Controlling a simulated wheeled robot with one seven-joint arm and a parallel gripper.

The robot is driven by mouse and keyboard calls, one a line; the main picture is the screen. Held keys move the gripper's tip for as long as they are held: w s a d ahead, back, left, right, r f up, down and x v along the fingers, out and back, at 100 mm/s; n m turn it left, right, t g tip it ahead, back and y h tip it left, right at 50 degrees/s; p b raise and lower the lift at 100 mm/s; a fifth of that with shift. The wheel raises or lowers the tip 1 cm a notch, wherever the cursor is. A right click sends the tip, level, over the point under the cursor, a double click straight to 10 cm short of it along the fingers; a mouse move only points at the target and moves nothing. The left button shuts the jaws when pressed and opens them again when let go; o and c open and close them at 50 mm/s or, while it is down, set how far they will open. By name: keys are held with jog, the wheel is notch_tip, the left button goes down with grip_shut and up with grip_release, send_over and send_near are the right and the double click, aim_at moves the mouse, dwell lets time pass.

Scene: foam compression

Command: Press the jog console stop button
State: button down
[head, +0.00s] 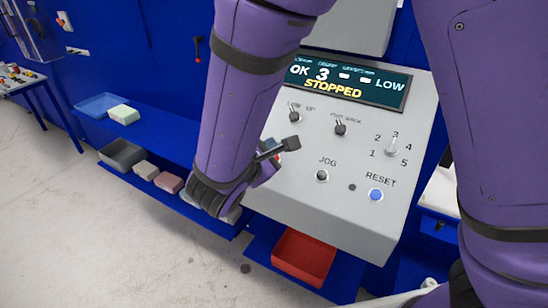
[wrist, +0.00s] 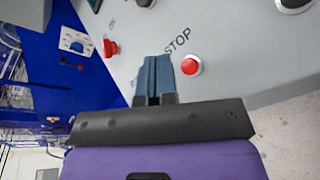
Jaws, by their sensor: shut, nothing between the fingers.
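The grey jog console (head: 290,205) stands in front of me, and its display (head: 345,82) reads "STOPPED", "OK", "3" and "LOW". In the wrist view, a round red button (wrist: 191,65) sits beside the printed word "STOP". My gripper (wrist: 155,62) is shut, with its bluish fingers together just left of that button in the picture. Whether the fingertips touch the panel cannot be told. In the head view my gripper (head: 272,152) is at the console's left side, and my forearm hides that part of the panel.
The console also has a blue RESET button (head: 376,195), a black JOG knob (head: 322,175) and a numbered selector (head: 391,147). A second red control (wrist: 110,47) shows in the wrist view. A red bin (head: 303,257) sits below. Blue shelves (head: 165,130) hold foam blocks at left.

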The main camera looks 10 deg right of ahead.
jog(key=shift+w+d+f, duration=0.25)
jog(key=shift+w+f, duration=0.05)
jog(key=shift+f, duration=0.3)
jog(key=shift+w+d+f, duration=0.25)
jog(key=shift+w+f, duration=0.05)
jog(key=shift+f, duration=0.3)
jog(key=shift+f, duration=0.1)
dwell(1.2)
jog(key=shift+w+d+f, duration=0.1)
jog(key=shift+w+f, duration=0.05)
jog(key=shift+f, duration=0.1)
jog(key=shift+w+d+f, duration=0.15)
jog(key=shift+w+f, duration=0.05)
jog(key=shift+f, duration=0.15)
dwell(0.9)
jog(key=shift+r, duration=0.1)
jog(key=shift+s+a+r, duration=0.25)
jog(key=shift+s+r, duration=0.1)
jog(key=shift+r, duration=0.3)
jog(key=r, duration=0.1)
jog(key=s+a+r, duration=0.1)
jog(key=s+r, duration=0.1)
jog(key=r, duration=0.1)
jog(key=shift+a+r, duration=0.1)
jog(key=shift+a, duration=0.25)
dwell(0.3)
